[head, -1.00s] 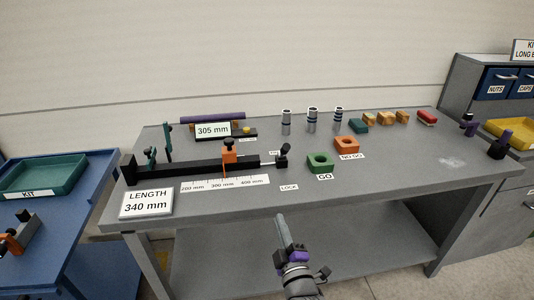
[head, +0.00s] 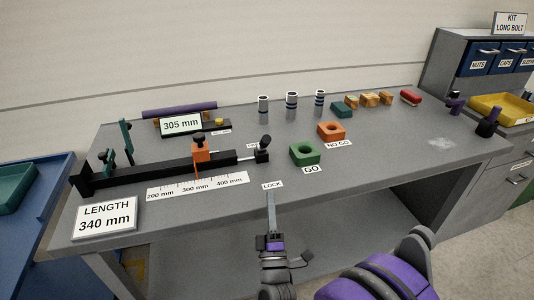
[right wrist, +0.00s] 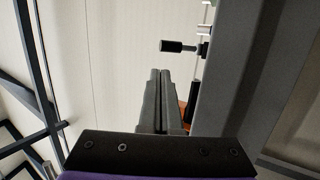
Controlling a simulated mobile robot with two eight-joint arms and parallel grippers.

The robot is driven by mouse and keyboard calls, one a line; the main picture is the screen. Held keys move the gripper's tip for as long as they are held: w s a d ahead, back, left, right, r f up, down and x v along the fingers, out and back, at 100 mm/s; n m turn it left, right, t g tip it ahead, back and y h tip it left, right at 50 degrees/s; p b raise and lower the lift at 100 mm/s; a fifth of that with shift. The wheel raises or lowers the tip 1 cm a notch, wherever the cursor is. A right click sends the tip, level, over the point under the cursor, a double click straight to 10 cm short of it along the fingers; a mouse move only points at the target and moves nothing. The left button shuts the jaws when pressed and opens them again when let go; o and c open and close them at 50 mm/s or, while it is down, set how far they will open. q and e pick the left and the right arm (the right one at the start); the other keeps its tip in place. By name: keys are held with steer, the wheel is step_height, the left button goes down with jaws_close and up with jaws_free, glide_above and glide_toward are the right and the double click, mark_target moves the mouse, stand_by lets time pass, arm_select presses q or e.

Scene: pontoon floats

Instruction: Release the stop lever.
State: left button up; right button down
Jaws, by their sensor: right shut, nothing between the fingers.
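The stop lever (head: 264,142) is a short black knob on a dark block at the right end of the black measuring bar (head: 105,180). It tilts up to the right. In the right wrist view a black knob (right wrist: 172,46), apparently the lever, lies beyond and right of the fingertips. The orange stop (head: 201,152) sits on the bar, left of the lever. My right gripper (head: 270,194) is shut and empty at the table's front edge, below the LOCK label (head: 272,185) and apart from the lever; its fingers (right wrist: 160,72) are together. My left gripper is not in view.
A green GO block (head: 305,154) and an orange NO GO block (head: 331,132) stand right of the lever. A ruler strip (head: 197,186) and a LENGTH 340 mm sign (head: 105,217) lie in front. A 305 mm display (head: 181,125) stands behind. The table's right front is clear.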

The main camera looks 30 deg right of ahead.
mark_target(267, 143)
arm_select(q)
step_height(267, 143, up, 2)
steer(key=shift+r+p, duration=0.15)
steer(key=shift+p, duration=0.8)
arm_select(e)
steer(key=x, duration=1.3)
steer(key=shift+w+d+r, duration=0.1)
steer(key=shift+w+r, duration=0.1)
steer(key=shift+w, duration=0.1)
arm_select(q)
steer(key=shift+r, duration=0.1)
